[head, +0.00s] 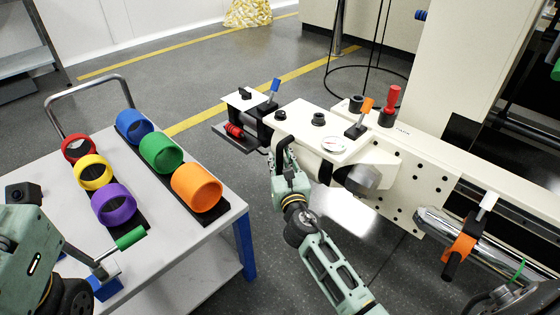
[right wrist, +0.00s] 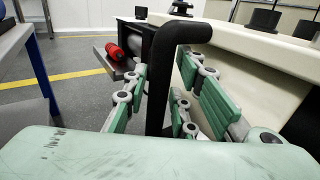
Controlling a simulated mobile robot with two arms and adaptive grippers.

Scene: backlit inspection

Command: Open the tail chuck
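A black bent lever handle (head: 283,150) stands at the side of the cream machine (head: 310,125). In the right wrist view, the upright bar (right wrist: 160,85) rises and bends right at its top. My right gripper (head: 287,172) is at this handle. Its two green-padded fingers (right wrist: 162,100) stand apart on either side of the bar, and I see no clear grip on it. A dark unit with a red knob (head: 235,130) sits at the machine's left end. I cannot tell which part is the tail chuck. My left arm is at the lower left; its fingertips do not show.
A grey cart (head: 185,255) at the left bears several coloured rings, such as the orange ring (head: 197,188). A green handle (head: 130,238) is near its front edge. The machine carries blue (head: 275,86), orange (head: 367,104) and red (head: 393,96) handles. Open floor lies behind the cart.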

